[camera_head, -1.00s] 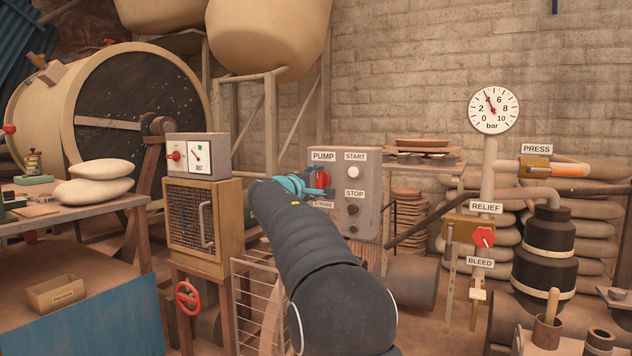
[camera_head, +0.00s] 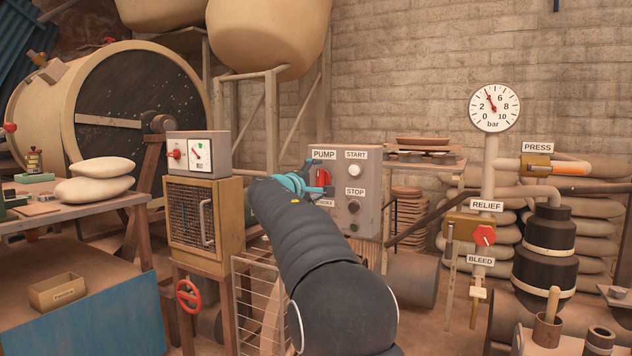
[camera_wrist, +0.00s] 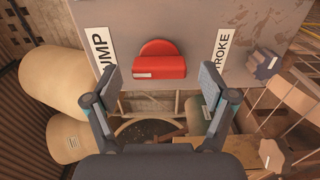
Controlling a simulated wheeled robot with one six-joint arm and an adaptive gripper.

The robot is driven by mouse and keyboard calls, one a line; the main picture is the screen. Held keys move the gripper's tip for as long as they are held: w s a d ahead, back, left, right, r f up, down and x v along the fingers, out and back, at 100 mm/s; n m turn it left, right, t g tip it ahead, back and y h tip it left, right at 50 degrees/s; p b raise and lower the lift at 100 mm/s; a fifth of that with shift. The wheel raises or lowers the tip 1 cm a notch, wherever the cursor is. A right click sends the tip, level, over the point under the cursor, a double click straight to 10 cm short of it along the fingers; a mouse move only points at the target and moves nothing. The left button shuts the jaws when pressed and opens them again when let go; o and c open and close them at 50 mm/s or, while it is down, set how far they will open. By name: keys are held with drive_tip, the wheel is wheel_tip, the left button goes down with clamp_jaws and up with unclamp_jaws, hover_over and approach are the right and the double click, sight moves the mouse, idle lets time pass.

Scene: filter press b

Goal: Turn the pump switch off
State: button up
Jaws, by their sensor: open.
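The pump switch is a red round knob with a raised bar. It shows in the wrist view (camera_wrist: 160,62) and partly in the head view (camera_head: 323,177). The bar runs across the wrist picture, from the PUMP label side towards the STROKE label side, with a small white mark near its left end. The switch sits on the grey pump panel (camera_head: 366,216). My gripper (camera_wrist: 161,84) is open and empty, its fingers on either side of the bar's ends with gaps showing. In the head view my gripper (camera_head: 320,190) covers part of the switch and the label below it.
The white START button (camera_head: 355,171) and dark STOP button (camera_head: 353,207) are close to the right on the same panel. A mesh-fronted cabinet (camera_head: 203,225) with a small switch box (camera_head: 199,155) stands left. A pressure gauge (camera_head: 495,108) and red relief knob (camera_head: 485,235) are farther right.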

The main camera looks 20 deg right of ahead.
drive_tip(key=v, duration=1.2)
